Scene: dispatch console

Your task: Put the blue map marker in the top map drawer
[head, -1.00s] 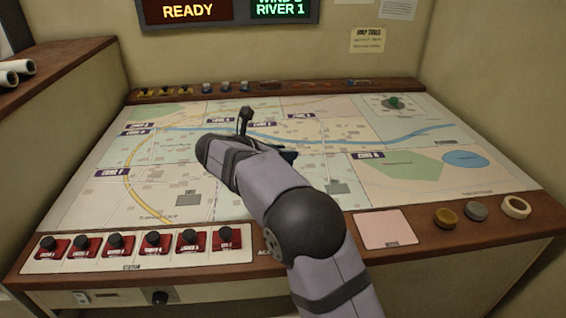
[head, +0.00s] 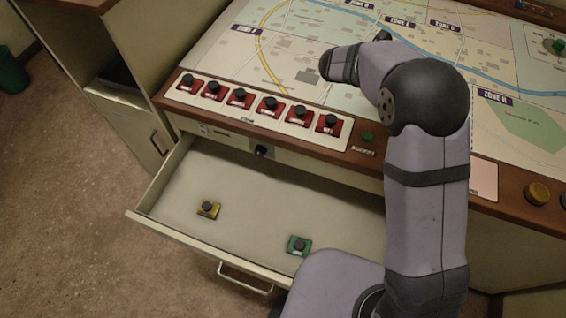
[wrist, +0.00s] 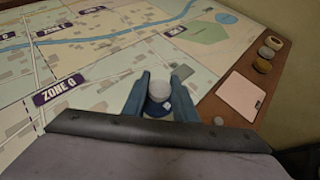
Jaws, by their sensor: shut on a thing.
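My gripper (wrist: 160,84) is shut on the blue map marker (wrist: 159,106) in the wrist view. The marker has a pale grey round knob and a blue base, and sits between the two blue-grey fingers over the map. How high it is above the map I cannot tell. In the head view my arm hides the fingers and the marker. The top map drawer (head: 160,217) stands open below the console, with a yellow marker (head: 208,209) and a green marker (head: 299,245) lying in it. My arm covers the drawer's right part.
The drawer's left and middle floor has free room. Round discs (wrist: 268,52) and a pink pad (wrist: 241,95) are on the right edge.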

